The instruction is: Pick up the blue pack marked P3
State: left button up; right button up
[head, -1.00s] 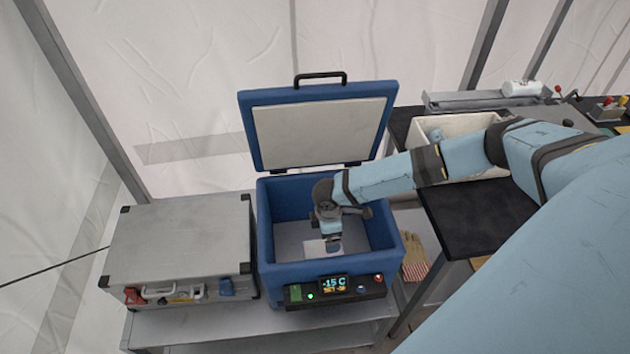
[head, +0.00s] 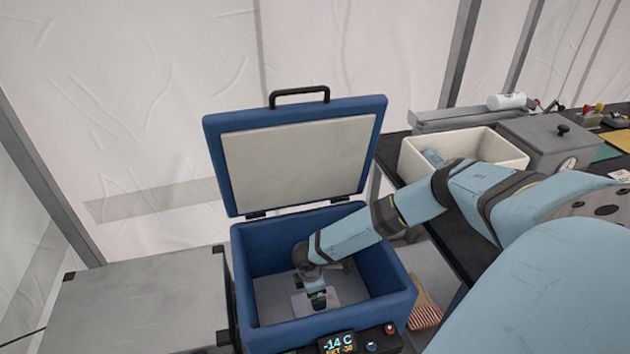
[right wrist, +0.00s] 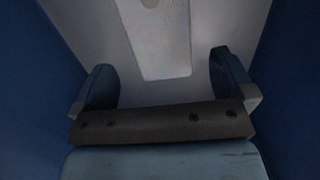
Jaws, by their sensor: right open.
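The open blue cooler (head: 240,290) stands in the middle of the head view, its lid (head: 295,150) raised. A pale, flat, rounded-corner piece (head: 299,304) lies on the cooler floor; it also shows in the right wrist view (right wrist: 160,40). No P3 mark is readable on it. My right gripper (head: 318,302) reaches down inside the cooler over this piece. In the right wrist view its fingers (right wrist: 160,65) are spread apart with nothing between them, and the piece is beyond them. My left gripper is out of view.
The cooler walls stand close around my right gripper. A grey case (head: 140,300) sits left of the cooler. The white bin (head: 500,150) and a grey box with a dial (head: 550,140) stand on the dark table at right. A striped glove (head: 425,308) lies right of the cooler.

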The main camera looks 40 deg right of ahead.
aim_at(302, 307)
notch_tip(302, 307, down, 7)
jog(key=shift+w+d+r+b, duration=0.1)
jog(key=shift+d+b, duration=0.05)
jog(key=shift+b, duration=0.5)
jog(key=c, duration=0.9)
